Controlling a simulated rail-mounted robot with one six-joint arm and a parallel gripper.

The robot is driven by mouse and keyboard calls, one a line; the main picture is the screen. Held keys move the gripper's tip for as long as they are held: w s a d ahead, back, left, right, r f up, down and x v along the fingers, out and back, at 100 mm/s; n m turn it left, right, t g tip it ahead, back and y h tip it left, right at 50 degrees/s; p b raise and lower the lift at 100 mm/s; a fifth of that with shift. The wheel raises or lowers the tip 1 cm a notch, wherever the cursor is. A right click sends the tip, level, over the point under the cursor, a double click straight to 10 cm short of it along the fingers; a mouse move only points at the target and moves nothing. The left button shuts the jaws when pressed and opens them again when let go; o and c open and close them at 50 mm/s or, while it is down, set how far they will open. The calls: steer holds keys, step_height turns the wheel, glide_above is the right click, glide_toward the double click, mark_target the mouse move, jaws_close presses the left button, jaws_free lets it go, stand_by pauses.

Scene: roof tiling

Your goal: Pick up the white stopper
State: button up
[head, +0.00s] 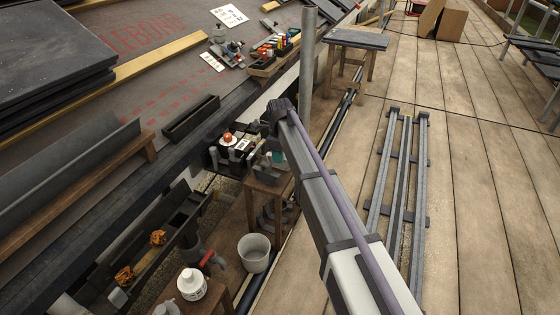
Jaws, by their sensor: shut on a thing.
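My arm reaches in from the lower right, and its dark end stands over the small bench beside the roof edge. My gripper (254,140) is low there, small and partly hidden by my wrist. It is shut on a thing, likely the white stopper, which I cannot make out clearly. An orange-red round thing with a pale base (228,139) sits just left of the gripper. A small white piece with dark marks (243,144) shows close by; I cannot tell what it is.
A gutter (180,220) runs along the roof edge. A tool tray (274,58) lies on the roof.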

jaws_close()
step_height(320, 180, up, 10)
steer(key=p, duration=1)
steer(key=shift+r, duration=0.15)
